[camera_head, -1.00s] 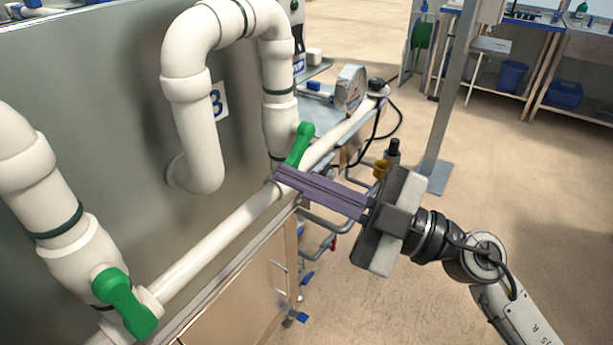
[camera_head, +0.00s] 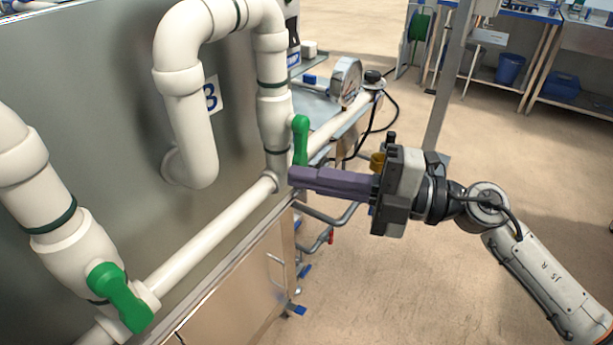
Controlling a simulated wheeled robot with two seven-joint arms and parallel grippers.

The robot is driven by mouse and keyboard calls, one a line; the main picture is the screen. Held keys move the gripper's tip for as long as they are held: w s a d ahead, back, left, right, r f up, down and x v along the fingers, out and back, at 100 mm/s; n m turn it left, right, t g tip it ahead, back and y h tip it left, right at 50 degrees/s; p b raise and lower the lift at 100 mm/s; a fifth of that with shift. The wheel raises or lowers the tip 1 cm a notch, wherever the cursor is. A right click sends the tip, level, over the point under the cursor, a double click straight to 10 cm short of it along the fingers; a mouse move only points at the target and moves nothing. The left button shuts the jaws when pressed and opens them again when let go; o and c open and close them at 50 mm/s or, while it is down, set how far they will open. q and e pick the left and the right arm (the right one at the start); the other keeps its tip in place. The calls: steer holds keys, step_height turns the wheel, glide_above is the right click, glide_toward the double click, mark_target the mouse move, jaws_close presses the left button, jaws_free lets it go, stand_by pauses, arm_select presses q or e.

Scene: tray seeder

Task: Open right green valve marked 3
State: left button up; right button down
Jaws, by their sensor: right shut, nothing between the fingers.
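The right green valve handle (camera_head: 301,140) is on the white vertical pipe (camera_head: 274,110) beside the label marked 3 (camera_head: 212,95). The handle stands nearly upright, in line with its pipe. My right gripper (camera_head: 292,177) is shut and empty. Its purple fingers lie level just below and in front of the handle's lower end; I cannot tell whether they touch it. A second green valve handle (camera_head: 121,297) is on the left pipe, slanting down to the right. My left gripper is not in view.
A white horizontal pipe (camera_head: 215,232) runs under both valves along the grey metal panel (camera_head: 110,110). A round gauge (camera_head: 346,82) and a black cable are behind the right valve. The floor to the right is open.

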steer(key=shift+w+d+n, duration=0.25)
steer(key=shift+w+n, duration=0.1)
steer(key=shift+n, duration=0.25)
steer(key=shift+h, duration=0.3)
